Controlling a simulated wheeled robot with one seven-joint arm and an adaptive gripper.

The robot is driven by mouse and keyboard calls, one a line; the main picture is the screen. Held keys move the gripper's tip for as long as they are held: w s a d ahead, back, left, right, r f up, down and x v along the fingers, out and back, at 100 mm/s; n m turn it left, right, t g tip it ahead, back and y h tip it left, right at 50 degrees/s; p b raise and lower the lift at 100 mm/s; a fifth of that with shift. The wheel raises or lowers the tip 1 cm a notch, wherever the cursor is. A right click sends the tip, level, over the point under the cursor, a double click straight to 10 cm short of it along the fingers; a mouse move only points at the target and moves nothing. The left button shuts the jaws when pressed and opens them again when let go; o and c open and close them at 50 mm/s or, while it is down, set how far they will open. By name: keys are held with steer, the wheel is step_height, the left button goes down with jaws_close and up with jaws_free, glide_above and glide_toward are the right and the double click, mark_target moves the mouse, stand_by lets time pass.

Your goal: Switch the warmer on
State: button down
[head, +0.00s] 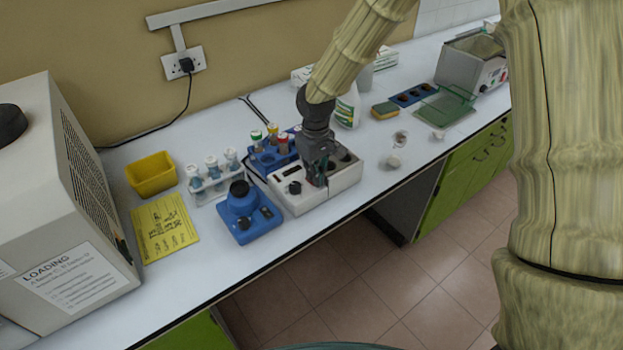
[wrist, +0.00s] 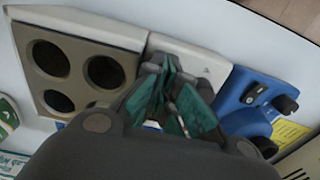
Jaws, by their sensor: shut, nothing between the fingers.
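The warmer is a white box (head: 338,186) on the bench, with a dark display and a black knob (head: 294,187) on its left part and a block with round holes on its right. In the wrist view its beige block with holes (wrist: 85,62) is at left and its white panel (wrist: 200,60) is in the middle. My gripper (head: 316,178) is shut and empty, pointing down over the middle of the warmer. In the wrist view the fingers (wrist: 178,90) cover part of the panel.
A blue mixer (head: 245,212) stands close to the left of the warmer. A blue rack with capped tubes (head: 262,158) is behind it, and a white tube rack (head: 215,185) is further left. A spray bottle (head: 348,108) stands behind my arm. The bench's front edge is close to the warmer.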

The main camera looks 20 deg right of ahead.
steer(key=shift+f, duration=0.2)
steer(key=shift+r, duration=0.15)
steer(key=shift+r+p, duration=2.85)
steer(key=shift+r, duration=0.55)
